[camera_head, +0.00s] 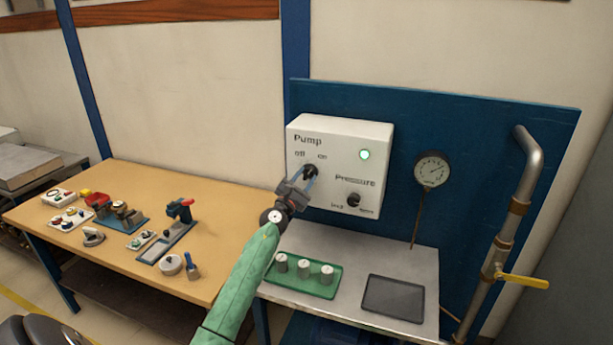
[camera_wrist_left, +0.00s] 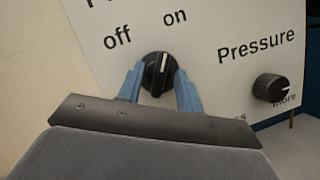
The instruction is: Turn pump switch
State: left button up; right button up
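The pump switch is a black round knob (camera_head: 311,171) on the white control box (camera_head: 374,140), under the labels "off" and "on". In the left wrist view the knob (camera_wrist_left: 158,74) has its white mark pointing up and slightly right, toward "on". My left gripper (camera_head: 298,183) is at the knob. In the left wrist view its blue fingers (camera_wrist_left: 160,84) stand on either side of the knob, with narrow gaps, so it looks open around it. A round light (camera_head: 364,154) on the box glows green. My right gripper is not in view.
The pressure knob (camera_head: 353,200) is at the box's lower right. A gauge (camera_head: 431,170) and a pipe with a yellow valve handle (camera_head: 522,280) are further right. Below are a green tray (camera_head: 290,289) with weights and a dark plate (camera_head: 394,298). A wooden bench (camera_head: 165,190) with tools stands left.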

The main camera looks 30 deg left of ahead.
pick_arm(q)
jog(key=shift+w+r, duration=0.1)
jog(key=shift+w, duration=0.3)
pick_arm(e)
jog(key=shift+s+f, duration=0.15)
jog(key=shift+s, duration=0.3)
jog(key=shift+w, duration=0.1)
pick_arm(q)
jog(key=c, duration=0.6)
grip_shut()
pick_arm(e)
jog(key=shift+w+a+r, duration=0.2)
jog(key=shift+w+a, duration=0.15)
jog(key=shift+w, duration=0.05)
